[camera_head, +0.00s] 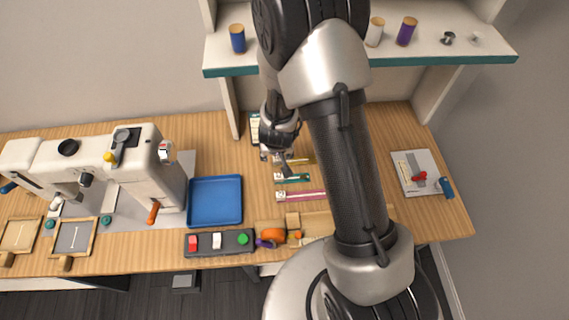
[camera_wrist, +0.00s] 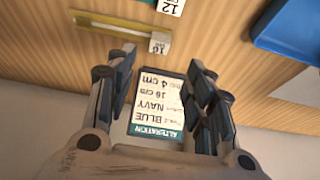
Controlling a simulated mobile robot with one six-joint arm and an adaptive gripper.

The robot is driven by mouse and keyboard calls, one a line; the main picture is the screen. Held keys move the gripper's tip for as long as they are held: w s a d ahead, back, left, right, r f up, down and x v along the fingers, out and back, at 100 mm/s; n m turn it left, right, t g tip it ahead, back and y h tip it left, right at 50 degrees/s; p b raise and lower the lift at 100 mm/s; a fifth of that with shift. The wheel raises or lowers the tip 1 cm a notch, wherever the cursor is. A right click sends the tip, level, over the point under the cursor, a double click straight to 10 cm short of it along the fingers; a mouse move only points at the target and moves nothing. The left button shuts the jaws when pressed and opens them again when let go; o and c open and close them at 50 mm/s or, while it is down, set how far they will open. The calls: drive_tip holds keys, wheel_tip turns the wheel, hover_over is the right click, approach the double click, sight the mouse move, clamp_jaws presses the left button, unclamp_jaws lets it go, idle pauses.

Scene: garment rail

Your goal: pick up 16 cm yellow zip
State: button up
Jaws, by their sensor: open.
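The yellow zip (camera_wrist: 112,22) lies flat at the top left of the wrist view, with a white tag (camera_wrist: 159,43) reading 16 at its end. In the head view the yellow zip (camera_head: 302,160) shows only in part, beside my arm, at the back of a row of zips. My gripper (camera_wrist: 160,58) is open and empty. The zip lies beyond the fingertips in the wrist view, not between them. In the head view my gripper (camera_head: 277,157) is above the table near the zip's left end.
An alteration card (camera_wrist: 155,105) shows between my fingers in the wrist view. A green zip (camera_head: 292,178) and a pink zip (camera_head: 305,196) lie in front of the yellow one. A blue tray (camera_head: 215,201) is to the left, near a sewing machine (camera_head: 140,165). A shelf (camera_head: 440,58) overhangs the back.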

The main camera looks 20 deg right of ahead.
sight(277, 157)
drive_tip(key=b+x, duration=0.3)
drive_tip(key=x, duration=0.5)
drive_tip(key=shift+w+d+f+b, duration=0.2)
drive_tip(key=shift+f+b, duration=0.1)
drive_tip(key=shift+b, duration=0.05)
drive_tip(key=shift+r, duration=0.1)
drive_tip(key=shift+c, duration=0.3)
drive_tip(key=c, duration=1.1)
